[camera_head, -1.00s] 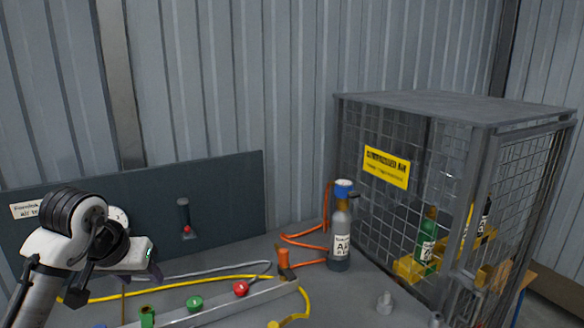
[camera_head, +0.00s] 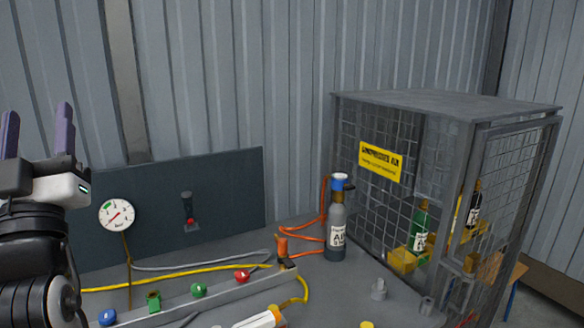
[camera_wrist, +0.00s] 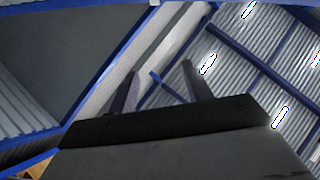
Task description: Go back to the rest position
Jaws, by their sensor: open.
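My gripper (camera_head: 36,132) is at the left edge of the head view, raised above the bench and pointing up. Its two purple-grey fingers are apart with nothing between them. In the wrist view my gripper (camera_wrist: 158,88) shows both fingers spread and empty against a corrugated roof with blue beams. No object is held.
A dark panel with a pressure gauge (camera_head: 117,215) stands behind the bench. A rail with coloured knobs (camera_head: 199,290), yellow and orange hoses and a grey cylinder (camera_head: 338,222) are on the bench. A mesh cage (camera_head: 450,105) with bottles stands at right. Space around my gripper looks clear.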

